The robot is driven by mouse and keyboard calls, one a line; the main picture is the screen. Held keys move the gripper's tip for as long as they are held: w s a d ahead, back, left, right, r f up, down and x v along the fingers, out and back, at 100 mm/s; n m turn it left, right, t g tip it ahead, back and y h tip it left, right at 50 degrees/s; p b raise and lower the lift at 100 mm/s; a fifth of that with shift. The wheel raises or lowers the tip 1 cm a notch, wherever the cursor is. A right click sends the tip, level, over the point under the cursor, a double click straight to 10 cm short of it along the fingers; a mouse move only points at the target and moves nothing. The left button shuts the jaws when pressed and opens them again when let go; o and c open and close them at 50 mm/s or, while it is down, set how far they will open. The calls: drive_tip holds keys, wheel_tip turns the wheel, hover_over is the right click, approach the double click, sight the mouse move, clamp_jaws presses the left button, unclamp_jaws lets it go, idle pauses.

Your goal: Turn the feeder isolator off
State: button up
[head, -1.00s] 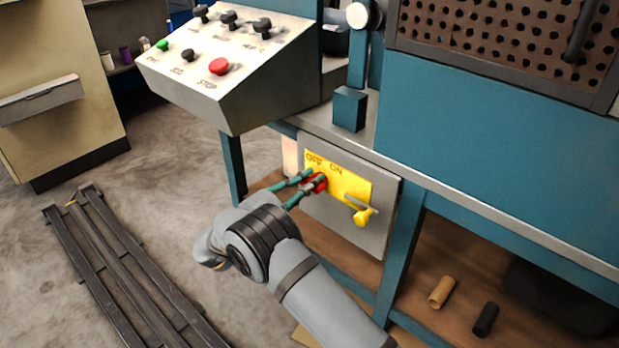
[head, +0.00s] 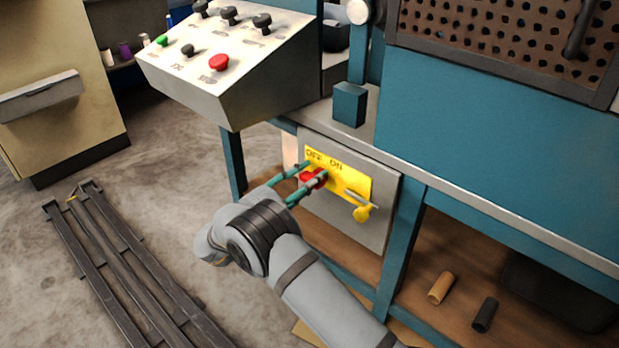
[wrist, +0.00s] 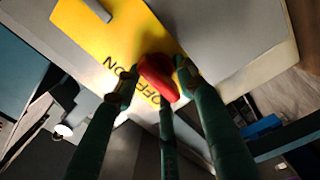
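The feeder isolator is a grey box (head: 345,222) under the bench, with a yellow plate (head: 350,182) lettered OFF and ON. Its red handle (head: 313,178) is at the plate's left part, below the lettering, partly hidden by my fingers. Which label it points to I cannot tell. My gripper (head: 315,174) has green fingers at the handle. In the wrist view my gripper (wrist: 155,80) is open, a finger on each side of the red handle (wrist: 158,77). The right finger looks close to or touching it; a small gap shows at the left finger.
The sloped control console (head: 230,70) with buttons overhangs at upper left. A teal bench leg (head: 400,245) stands right of the box. Two small cylinders (head: 441,287) lie on the lower shelf.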

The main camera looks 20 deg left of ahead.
drive_tip(key=v, duration=1.2)
drive_tip(key=shift+w, duration=0.1)
drive_tip(key=x, duration=1.2)
